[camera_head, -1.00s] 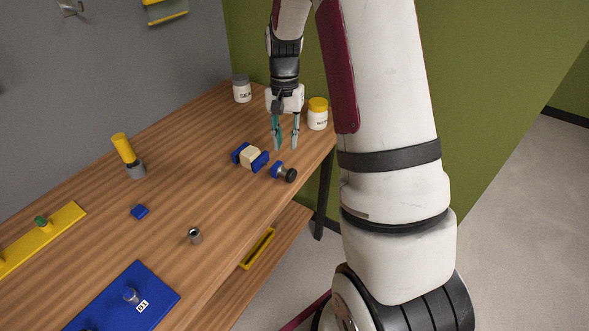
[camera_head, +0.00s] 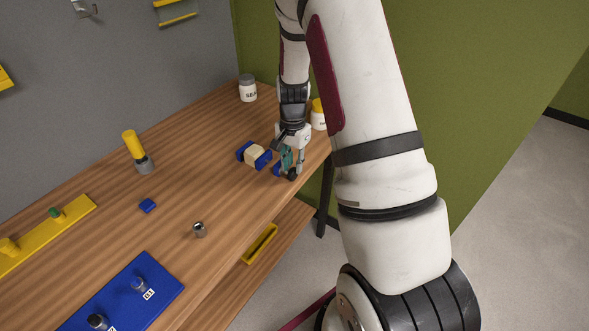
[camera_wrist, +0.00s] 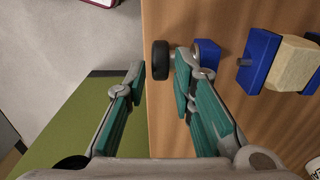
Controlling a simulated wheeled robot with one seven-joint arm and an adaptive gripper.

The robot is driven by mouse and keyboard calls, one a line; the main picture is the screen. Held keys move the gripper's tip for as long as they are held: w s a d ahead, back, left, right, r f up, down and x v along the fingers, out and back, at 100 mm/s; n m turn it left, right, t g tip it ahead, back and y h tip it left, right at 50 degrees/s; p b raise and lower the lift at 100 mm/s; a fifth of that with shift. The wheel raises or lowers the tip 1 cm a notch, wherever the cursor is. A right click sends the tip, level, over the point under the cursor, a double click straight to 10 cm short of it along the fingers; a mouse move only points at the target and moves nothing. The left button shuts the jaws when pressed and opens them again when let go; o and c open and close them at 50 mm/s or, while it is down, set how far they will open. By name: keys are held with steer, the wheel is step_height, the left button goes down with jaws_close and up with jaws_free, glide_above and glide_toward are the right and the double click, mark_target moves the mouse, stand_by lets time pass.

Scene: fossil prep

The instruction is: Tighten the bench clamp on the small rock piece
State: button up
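The bench clamp has blue jaws (camera_head: 243,150) with a beige, blocky rock piece (camera_head: 255,153) between them. They also show at the right of the wrist view, the rock piece (camera_wrist: 293,66) beside a blue jaw (camera_wrist: 258,60). A separate blue block (camera_wrist: 207,50) carries the black round knob (camera_wrist: 161,60) near the bench edge. My gripper (camera_head: 288,164) is low at this knob end. In the wrist view its fingers are apart, with the knob showing between the fingertips. The right fingertip overlaps the shaft between knob and block. Contact cannot be told.
The wooden bench (camera_head: 215,185) has free room left of the clamp. A white jar with grey lid (camera_head: 247,90) stands behind, and a yellow-lidded jar (camera_head: 318,118) is partly hidden by my arm. A small metal cup (camera_head: 199,229) stands nearer the front edge.

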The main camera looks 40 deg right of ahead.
mark_target(294, 168)
steer(key=shift+f, duration=1.45)
jaws_close()
steer(key=shift+w+d+f+y+b, duration=0.15)
steer(key=shift+d+y+b, duration=0.05)
steer(key=shift+y+b, duration=0.2)
steer(key=shift+w+d+f+g+y+b, duration=0.15)
steer(key=shift+g+y+b, duration=0.25)
steer(key=shift+y+b, duration=0.4)
steer(key=shift+g+y+b, duration=0.4)
steer(key=shift+y+b, duration=0.5)
steer(key=shift+b, duration=0.1)
steer(key=shift+s+r, duration=0.2)
